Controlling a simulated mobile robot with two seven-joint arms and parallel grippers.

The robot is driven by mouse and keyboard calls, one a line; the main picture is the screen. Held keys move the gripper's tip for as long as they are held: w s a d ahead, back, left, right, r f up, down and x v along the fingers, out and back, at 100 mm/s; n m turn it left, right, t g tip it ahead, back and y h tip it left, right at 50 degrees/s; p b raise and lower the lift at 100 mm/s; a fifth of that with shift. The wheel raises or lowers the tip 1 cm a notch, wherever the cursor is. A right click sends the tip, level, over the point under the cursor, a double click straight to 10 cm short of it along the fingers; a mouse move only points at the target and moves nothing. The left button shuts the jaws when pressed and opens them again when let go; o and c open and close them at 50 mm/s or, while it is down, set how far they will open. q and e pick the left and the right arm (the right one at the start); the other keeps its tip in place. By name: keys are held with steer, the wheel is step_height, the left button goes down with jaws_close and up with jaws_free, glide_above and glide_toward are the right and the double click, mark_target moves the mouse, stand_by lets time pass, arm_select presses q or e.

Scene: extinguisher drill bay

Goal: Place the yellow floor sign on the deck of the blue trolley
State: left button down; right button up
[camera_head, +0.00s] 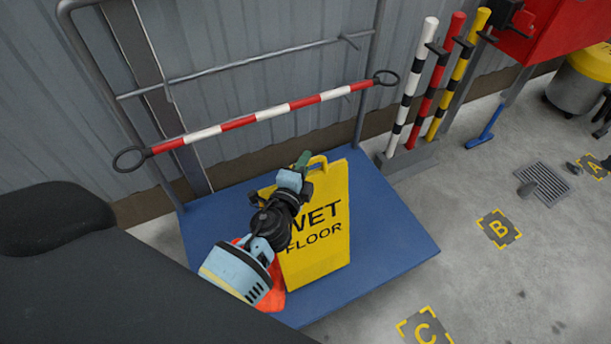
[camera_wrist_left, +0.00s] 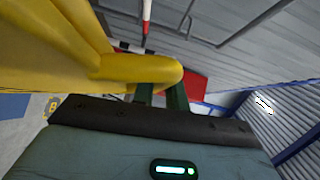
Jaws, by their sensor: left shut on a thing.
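The yellow floor sign (camera_head: 325,245), marked WET FLOOR, is upright or slightly tilted over the blue trolley's deck (camera_head: 395,235) in the head view. I cannot tell whether its lower edge touches the deck. My left gripper (camera_head: 302,163) is shut on the handle at the sign's top. In the left wrist view, the yellow sign (camera_wrist_left: 50,45) fills the upper left and its handle loop passes at the dark green fingers (camera_wrist_left: 160,93). My left arm hides the sign's left part. My right gripper is not in view.
A red-white bar (camera_head: 265,113) and the trolley's grey rail (camera_head: 240,66) stand behind. Striped posts (camera_head: 411,88) stand right of the trolley. The deck's right side is bare.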

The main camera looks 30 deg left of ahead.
arm_select(q)
steer(key=shift+f+b, duration=1.1)
steer(key=shift+f, duration=0.1)
steer(key=shift+f+b, duration=0.45)
steer(key=shift+f, duration=0.05)
steer(key=c, duration=1.8)
jaws_free()
steer(key=shift+f, duration=0.25)
steer(key=o, duration=0.4)
steer(key=shift+r, duration=0.15)
